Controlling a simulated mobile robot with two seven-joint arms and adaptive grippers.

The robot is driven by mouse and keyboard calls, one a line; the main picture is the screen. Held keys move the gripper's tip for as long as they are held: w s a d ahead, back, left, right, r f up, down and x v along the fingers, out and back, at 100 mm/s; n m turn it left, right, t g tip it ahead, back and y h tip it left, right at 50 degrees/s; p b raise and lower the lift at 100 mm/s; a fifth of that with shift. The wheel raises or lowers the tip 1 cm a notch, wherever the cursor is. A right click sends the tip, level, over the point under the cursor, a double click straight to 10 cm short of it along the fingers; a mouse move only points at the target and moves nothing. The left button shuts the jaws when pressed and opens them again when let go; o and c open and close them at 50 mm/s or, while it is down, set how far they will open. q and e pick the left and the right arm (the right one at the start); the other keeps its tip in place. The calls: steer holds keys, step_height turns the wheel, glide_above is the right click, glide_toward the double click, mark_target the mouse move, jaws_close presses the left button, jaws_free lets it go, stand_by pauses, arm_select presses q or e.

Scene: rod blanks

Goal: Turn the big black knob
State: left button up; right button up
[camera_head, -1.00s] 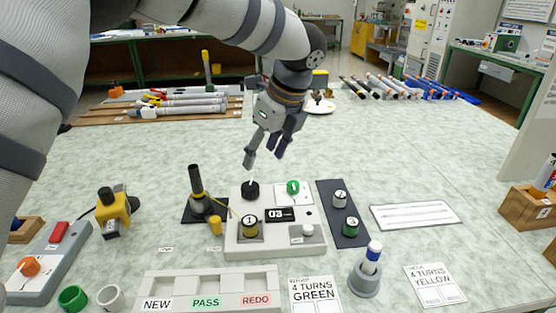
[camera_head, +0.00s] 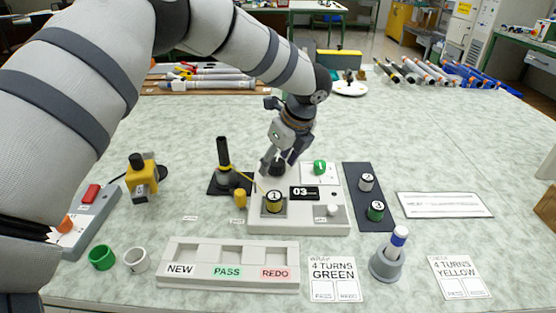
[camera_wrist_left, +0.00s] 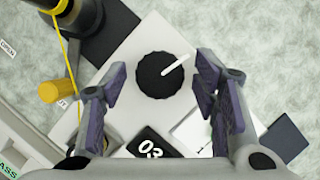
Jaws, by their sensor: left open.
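The big black knob (camera_wrist_left: 158,75) sits on the white control box (camera_head: 300,221) and shows between my left gripper's fingers in the left wrist view. It is round with a white pointer line toward the upper right of that view. In the head view the knob (camera_head: 277,168) is partly hidden by the fingers. My left gripper (camera_wrist_left: 160,92) is open, with one purple-padded finger on each side of the knob and a visible gap to it. In the head view the left gripper (camera_head: 277,162) points down at the knob. My right gripper is not in view.
A dark mat (camera_head: 369,200) with two numbered cylinders lies to the right.

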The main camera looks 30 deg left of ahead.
arm_select(q)
steer(key=c, duration=1.2)
steer(key=shift+o, duration=0.2)
steer(key=n+g, duration=0.1)
steer(key=n, duration=0.2)
steer(key=shift+w+f, duration=0.1)
steer(key=shift+f, duration=0.05)
steer(key=shift+n+g+b, duration=0.3)
steer(key=shift+n, duration=0.3)
steer(key=o, duration=1.2)
steer(key=shift+c, duration=0.2)
steer(key=v, duration=1.2)
